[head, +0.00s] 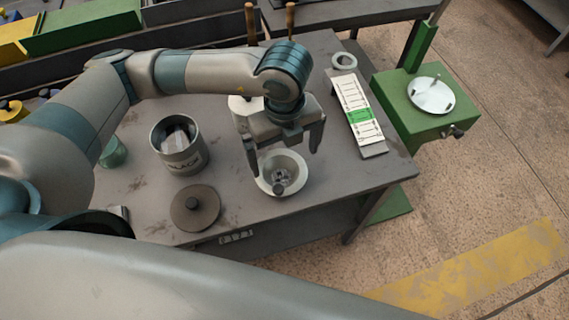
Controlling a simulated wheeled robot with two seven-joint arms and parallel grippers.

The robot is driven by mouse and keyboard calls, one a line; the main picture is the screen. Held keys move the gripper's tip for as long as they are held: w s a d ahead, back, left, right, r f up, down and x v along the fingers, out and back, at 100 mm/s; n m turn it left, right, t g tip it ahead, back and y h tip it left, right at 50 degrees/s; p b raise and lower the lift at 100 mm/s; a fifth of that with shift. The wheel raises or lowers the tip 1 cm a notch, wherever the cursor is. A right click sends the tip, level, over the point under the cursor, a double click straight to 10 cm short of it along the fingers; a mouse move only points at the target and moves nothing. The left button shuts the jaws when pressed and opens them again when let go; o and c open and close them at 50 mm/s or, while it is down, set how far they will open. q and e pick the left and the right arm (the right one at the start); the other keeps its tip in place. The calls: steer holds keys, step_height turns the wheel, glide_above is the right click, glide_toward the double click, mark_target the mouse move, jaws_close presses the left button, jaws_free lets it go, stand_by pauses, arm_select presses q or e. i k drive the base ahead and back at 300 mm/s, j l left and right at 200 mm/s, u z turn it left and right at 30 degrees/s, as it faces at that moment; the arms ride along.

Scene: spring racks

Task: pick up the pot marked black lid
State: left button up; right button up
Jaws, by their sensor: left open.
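The pot marked black (180,160) is a grey, open-topped can with dark lettering, standing upright on the table's left half with pale pieces inside. A dark round lid (208,217) with a centre knob lies flat on the table in front of it, near the edge, apart from the pot. My left gripper (285,160) is open and points down, to the right of pot and lid. Its fingers are over a pale bowl (298,171) with small metal parts in it. I see nothing held between the fingers. My right gripper is not in view.
The grey table (330,187) carries a green cup (112,153) at left, a pale ring (343,61) and a chart board (357,112) at right. A pale round thing (240,104) is partly hidden behind my gripper. A green stand (405,108) with a white disc adjoins the right side.

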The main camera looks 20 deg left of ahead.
mark_target(194, 208)
steer(key=u, duration=1.45)
